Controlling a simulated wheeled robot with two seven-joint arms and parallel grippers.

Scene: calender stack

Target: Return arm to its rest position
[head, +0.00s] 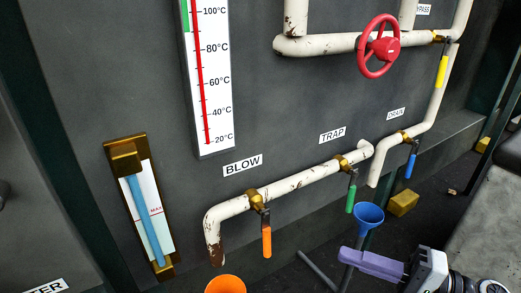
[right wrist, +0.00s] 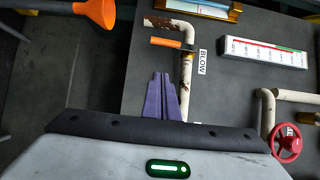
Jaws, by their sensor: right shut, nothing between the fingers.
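My right gripper (head: 343,254) is at the lower right of the head view, its purple fingers closed together and pointing left. It holds nothing. The blue funnel (head: 369,214) shows just above the fingers in the head view. In the right wrist view, the closed fingers (right wrist: 161,76) point up the picture toward the pipe with the orange valve handle (right wrist: 165,42), with no object between them. My left gripper shows in neither view.
The dark panel carries white pipes (head: 300,181) with orange (head: 267,242), green (head: 350,199), blue (head: 410,166) and yellow (head: 442,72) handles, and a red handwheel (head: 379,46). A thermometer (head: 208,80) and level gauge (head: 143,205) are at left. An orange funnel (head: 226,285) is at the bottom.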

